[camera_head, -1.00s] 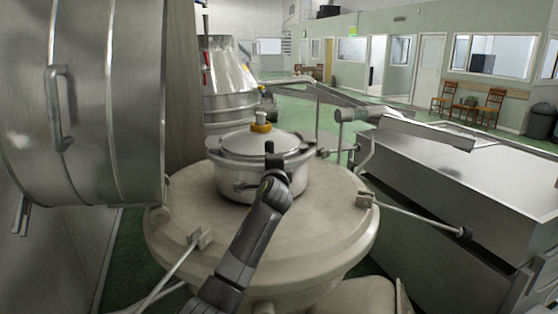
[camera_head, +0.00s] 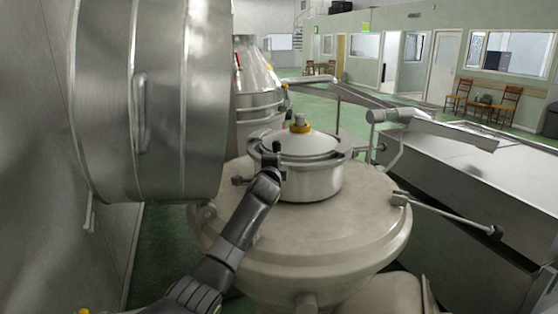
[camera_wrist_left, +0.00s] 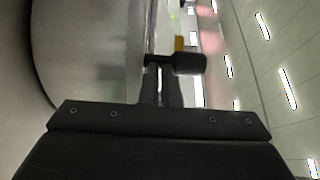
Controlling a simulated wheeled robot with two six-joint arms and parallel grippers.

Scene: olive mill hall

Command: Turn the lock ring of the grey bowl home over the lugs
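The grey bowl (camera_head: 310,184) stands upright on a round pale metal top. The lock ring (camera_head: 331,158) runs round the rim. My left gripper (camera_head: 272,163) is at the bowl's front-left side, at a dark upright piece by the rim. In the left wrist view the gripper's fingers (camera_wrist_left: 162,82) show only a narrow gap, with a black knobbed handle (camera_wrist_left: 188,63) across their tips. I cannot tell whether they clamp it. The bowl's wall (camera_wrist_left: 92,45) fills the left there. My right gripper is not visible.
A big steel drum (camera_head: 165,100) stands close on the left. A black-ended rod (camera_head: 450,217) sticks out right of the round top (camera_head: 300,245). A steel trough (camera_head: 490,185) lies further right. Green floor is open behind.

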